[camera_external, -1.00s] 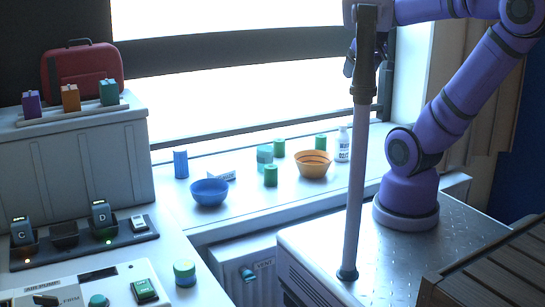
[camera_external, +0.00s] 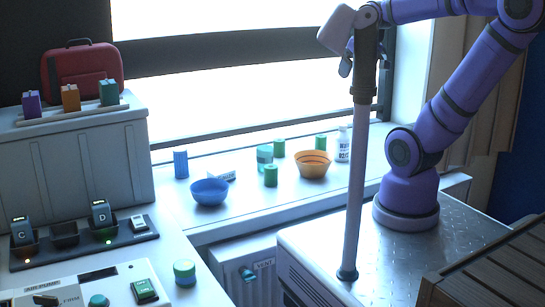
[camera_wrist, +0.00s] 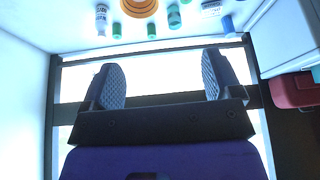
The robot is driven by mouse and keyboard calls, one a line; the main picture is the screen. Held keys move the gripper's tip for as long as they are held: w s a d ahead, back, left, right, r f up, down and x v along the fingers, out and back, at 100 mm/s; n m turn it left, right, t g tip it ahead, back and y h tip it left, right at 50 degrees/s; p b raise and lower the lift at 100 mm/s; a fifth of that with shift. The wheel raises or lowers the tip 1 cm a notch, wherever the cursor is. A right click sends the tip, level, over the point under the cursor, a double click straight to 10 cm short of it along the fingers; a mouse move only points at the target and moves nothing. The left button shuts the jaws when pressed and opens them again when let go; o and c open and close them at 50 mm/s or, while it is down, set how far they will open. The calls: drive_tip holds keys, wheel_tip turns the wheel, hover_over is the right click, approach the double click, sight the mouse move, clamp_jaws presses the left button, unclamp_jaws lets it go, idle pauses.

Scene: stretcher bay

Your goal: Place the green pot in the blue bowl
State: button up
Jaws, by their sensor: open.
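The blue bowl (camera_external: 210,192) stands on the sill at its left front and looks empty. Several green pots stand on the sill: one at the front (camera_external: 271,176), one behind it (camera_external: 279,149) and one by the window at right (camera_external: 321,143). I cannot tell which is the task's pot. Two green pots also show in the wrist view, one near centre (camera_wrist: 151,31) and one left of it (camera_wrist: 117,31). My gripper (camera_external: 346,68) is high above the sill, partly hidden by a pole. In the wrist view my gripper (camera_wrist: 163,84) is open and empty.
An orange bowl (camera_external: 313,165), teal jar (camera_external: 265,156), white bottle (camera_external: 343,146), blue cylinder (camera_external: 181,165) and white card (camera_external: 223,176) share the sill. A upright pole (camera_external: 354,200) stands before my arm.

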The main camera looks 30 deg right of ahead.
drive_tip(key=w+a+f+n+g+y, duration=0.1)
drive_tip(key=w+a+n, duration=0.1)
drive_tip(key=w+a, duration=0.35)
drive_tip(key=w+a+f+n+y, duration=0.1)
drive_tip(key=w+a+f+n, duration=0.1)
drive_tip(key=a, duration=0.7)
drive_tip(key=a+f+n+g, duration=0.1)
drive_tip(key=a+f+n, duration=0.15)
drive_tip(key=a, duration=0.55)
drive_tip(key=a+f+n+g, duration=0.1)
drive_tip(key=a+f, duration=0.2)
drive_tip(key=a, duration=0.5)
drive_tip(key=n+g, duration=0.2)
drive_tip(key=n, duration=0.5)
approach(188, 265)
drive_tip(key=f, duration=0.1)
drive_tip(key=x, duration=0.5)
drive_tip(key=shift+w+d+f, duration=0.1)
drive_tip(key=shift+d+f, duration=0.1)
drive_tip(key=shift+f, duration=0.15)
drive_tip(key=shift+a+x, duration=0.25)
drive_tip(key=shift+x, duration=0.9)
drive_tip(key=shift+a+x, duration=0.25)
drive_tip(key=shift+x, duration=0.9)
drive_tip(key=shift+a+f, duration=0.1)
drive_tip(key=shift+f, duration=0.45)
